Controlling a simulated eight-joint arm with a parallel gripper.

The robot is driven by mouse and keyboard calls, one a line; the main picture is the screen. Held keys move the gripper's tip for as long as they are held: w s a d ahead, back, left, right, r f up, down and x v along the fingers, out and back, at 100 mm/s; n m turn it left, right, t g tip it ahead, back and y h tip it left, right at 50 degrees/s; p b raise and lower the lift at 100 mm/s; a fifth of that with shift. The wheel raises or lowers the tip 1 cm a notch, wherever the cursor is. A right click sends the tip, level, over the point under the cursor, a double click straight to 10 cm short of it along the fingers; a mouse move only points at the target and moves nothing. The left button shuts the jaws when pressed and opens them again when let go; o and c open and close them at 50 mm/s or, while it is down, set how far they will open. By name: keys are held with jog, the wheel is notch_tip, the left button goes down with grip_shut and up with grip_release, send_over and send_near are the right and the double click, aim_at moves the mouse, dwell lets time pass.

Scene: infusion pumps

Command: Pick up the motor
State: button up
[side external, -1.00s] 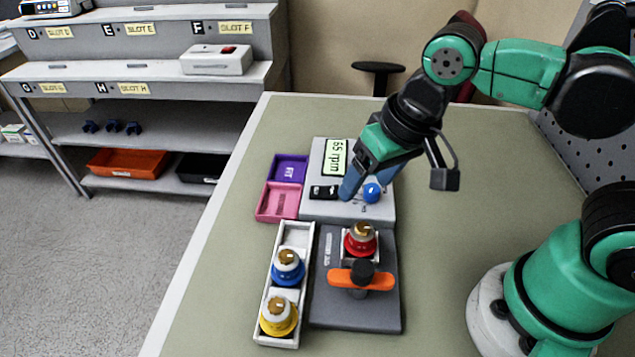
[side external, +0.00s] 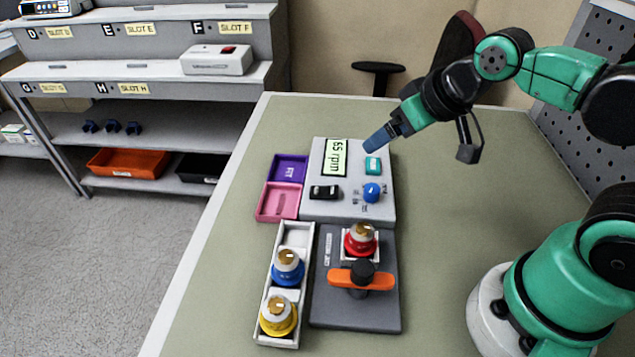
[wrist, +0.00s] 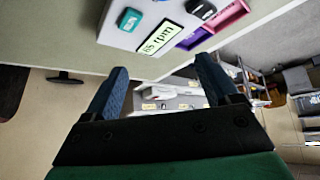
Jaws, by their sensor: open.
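Three motor-like round units with gold-coloured tops show in the side external view. The red one (side external: 361,238) sits in a white holder on a dark grey plate (side external: 335,312), just behind an orange clamp handle (side external: 345,277). The blue one (side external: 288,266) and the yellow one (side external: 278,315) stand upright in a white tray (side external: 297,233) to its left. I cannot tell which is the motor meant. My gripper (side external: 374,144) is open and empty, raised above the far part of the control box (side external: 312,206). The wrist view shows its blue fingers (wrist: 160,72) spread apart.
The control box carries a "65 rpm" display (side external: 335,158), a teal button (side external: 373,165), a black switch (side external: 324,192) and a blue knob (side external: 372,192). Purple (side external: 289,168) and pink (side external: 277,202) trays lie to its left.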

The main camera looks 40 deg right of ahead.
jog(key=m+g+y, duration=0.3)
jog(key=m+g, duration=0.1)
jog(key=m, duration=1.6)
send_over(364, 227)
jog(key=d, duration=0.3)
notch_tip(364, 227, down, 4)
jog(key=shift+a+r, duration=0.1)
jog(key=shift+a, duration=0.05)
jog(key=m, duration=0.2)
jog(key=s+a+m+g+y, duration=0.1)
jog(key=shift+f, duration=0.25)
jog(key=shift+x, duration=2.7)
grip_shut()
